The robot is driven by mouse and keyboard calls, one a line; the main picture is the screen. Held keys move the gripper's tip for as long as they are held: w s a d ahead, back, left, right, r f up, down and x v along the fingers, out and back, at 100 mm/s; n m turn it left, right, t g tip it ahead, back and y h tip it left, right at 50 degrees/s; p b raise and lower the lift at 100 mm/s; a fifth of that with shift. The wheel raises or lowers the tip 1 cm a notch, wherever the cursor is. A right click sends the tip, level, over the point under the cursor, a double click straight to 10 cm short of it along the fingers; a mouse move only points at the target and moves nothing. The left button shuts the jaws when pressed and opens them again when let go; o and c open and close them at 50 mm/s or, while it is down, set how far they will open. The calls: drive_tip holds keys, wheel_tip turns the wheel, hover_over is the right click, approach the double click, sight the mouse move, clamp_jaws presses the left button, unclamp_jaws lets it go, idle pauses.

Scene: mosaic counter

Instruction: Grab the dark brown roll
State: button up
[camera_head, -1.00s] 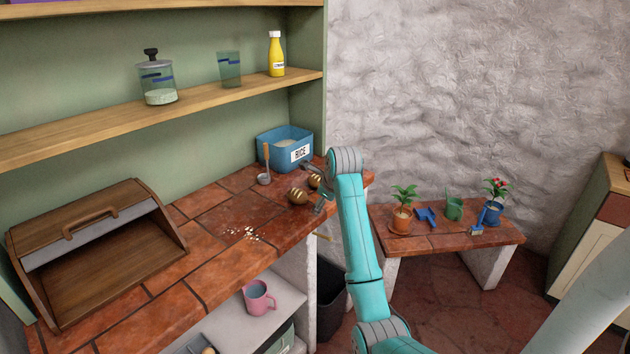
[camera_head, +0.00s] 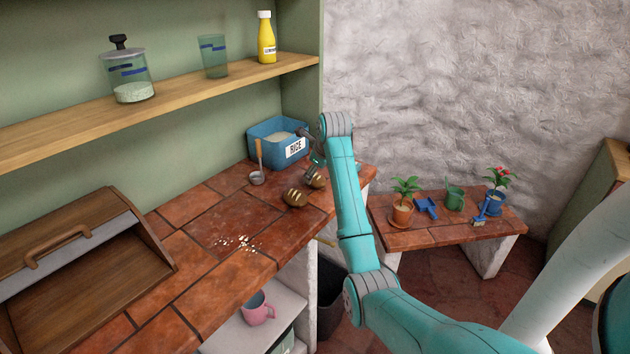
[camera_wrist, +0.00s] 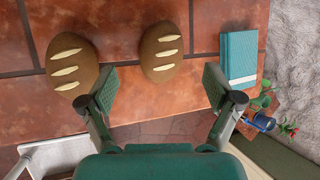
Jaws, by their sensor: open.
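Two brown scored rolls lie on the tiled counter, and their shades are too close for me to tell which is the dark brown one. In the wrist view the left roll (camera_wrist: 72,65) lies just outside my left fingertip, and the right roll (camera_wrist: 160,52) lies ahead of the gap between my fingers. My gripper (camera_wrist: 160,88) is open and empty. In the head view the rolls show as a nearer roll (camera_head: 295,197) and a farther roll (camera_head: 317,182), with my gripper (camera_head: 317,161) by the farther one, partly hidden by my arm.
A teal book-like block (camera_wrist: 238,57) lies right of the rolls. Crumbs (camera_head: 240,243) and a wooden bread box (camera_head: 140,262) are left. Low table (camera_head: 445,238) holds plants.

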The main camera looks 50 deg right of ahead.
sight(316, 177)
drive_tip(key=shift+s+x, duration=0.15)
drive_tip(key=shift+x, duration=1.3)
drive_tip(key=shift+s+x, duration=0.1)
drive_tip(key=shift+x, duration=1.4)
drive_tip(key=shift+d, duration=0.1)
drive_tip(key=shift+c, duration=0.2)
drive_tip(key=c, duration=1.2)
